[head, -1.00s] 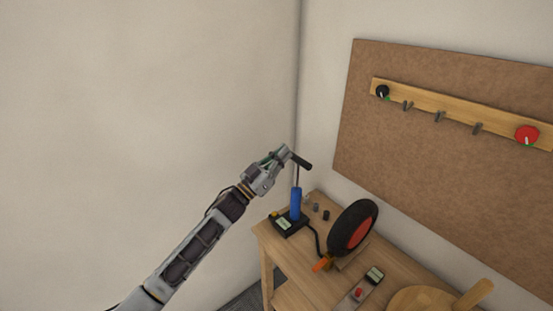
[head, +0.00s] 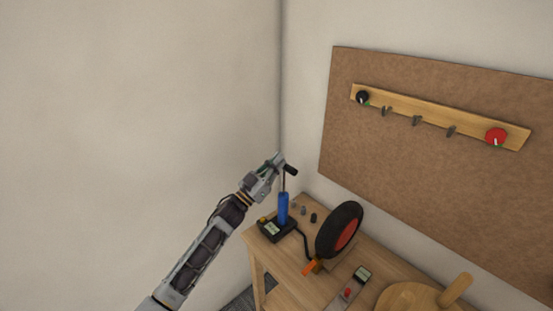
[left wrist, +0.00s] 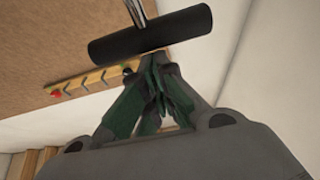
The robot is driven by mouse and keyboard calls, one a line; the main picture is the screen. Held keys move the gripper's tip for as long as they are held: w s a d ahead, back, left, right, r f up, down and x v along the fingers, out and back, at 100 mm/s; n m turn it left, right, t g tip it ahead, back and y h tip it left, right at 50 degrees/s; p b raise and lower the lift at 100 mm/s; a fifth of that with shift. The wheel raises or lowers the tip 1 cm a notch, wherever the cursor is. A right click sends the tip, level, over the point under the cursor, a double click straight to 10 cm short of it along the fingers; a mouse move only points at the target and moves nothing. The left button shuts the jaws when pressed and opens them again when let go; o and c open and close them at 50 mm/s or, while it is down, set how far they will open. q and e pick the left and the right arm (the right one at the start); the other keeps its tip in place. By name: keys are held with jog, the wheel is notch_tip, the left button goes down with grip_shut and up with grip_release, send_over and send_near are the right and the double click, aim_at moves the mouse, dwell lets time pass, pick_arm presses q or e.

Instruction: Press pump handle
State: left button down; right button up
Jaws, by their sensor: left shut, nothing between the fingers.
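The pump is a blue upright cylinder (head: 283,208) on a dark base (head: 277,230) at the table's left corner. A thin rod rises from it to the black bar-shaped pump handle (head: 291,170), which stands above the cylinder. My left gripper (head: 278,159) is shut and empty, its fingertips at the handle's left end in the head view. In the left wrist view the handle (left wrist: 150,35) lies across the top, just past the closed fingertips (left wrist: 154,62). I cannot tell whether they touch it. My right gripper is not in view.
The wooden table (head: 318,281) carries a black-and-red wheel (head: 340,230), several small grey and black pieces, a small device (head: 355,283) and a round wooden piece (head: 412,298). A brown board (head: 400,170) with a hook rail hangs behind. Pale walls stand close behind the pump.

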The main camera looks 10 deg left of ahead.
aim_at(283, 186)
pick_arm(q)
jog(key=shift+f, duration=0.15)
notch_tip(283, 186, down, 13)
jog(key=b, duration=0.7)
jog(key=shift+r, duration=0.2)
jog(key=shift+f+b, duration=0.2)
jog(key=shift+b, duration=0.15)
dwell(0.4)
